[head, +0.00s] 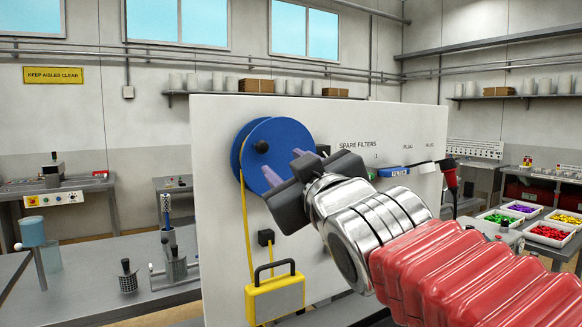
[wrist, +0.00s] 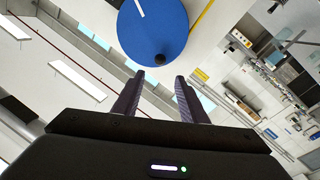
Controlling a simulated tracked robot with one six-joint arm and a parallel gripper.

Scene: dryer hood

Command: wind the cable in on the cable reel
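The cable reel (head: 285,135) is a blue disc on the white panel, with a black crank knob (head: 262,146) on its face. The reel (wrist: 150,25) and knob (wrist: 160,59) also show in the wrist view. A yellow cable (head: 246,225) runs from the reel's left edge down to a yellow box (head: 275,298) with a black handle; the cable (wrist: 202,14) also shows in the wrist view. My gripper (head: 285,165) is open and empty in front of the reel's lower part. In the wrist view, the knob lies beyond my fingertips (wrist: 157,80), between their lines and apart from them.
A grey bench (head: 100,270) with metal parts stands to the left. Colored bins (head: 547,232) stand at the right.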

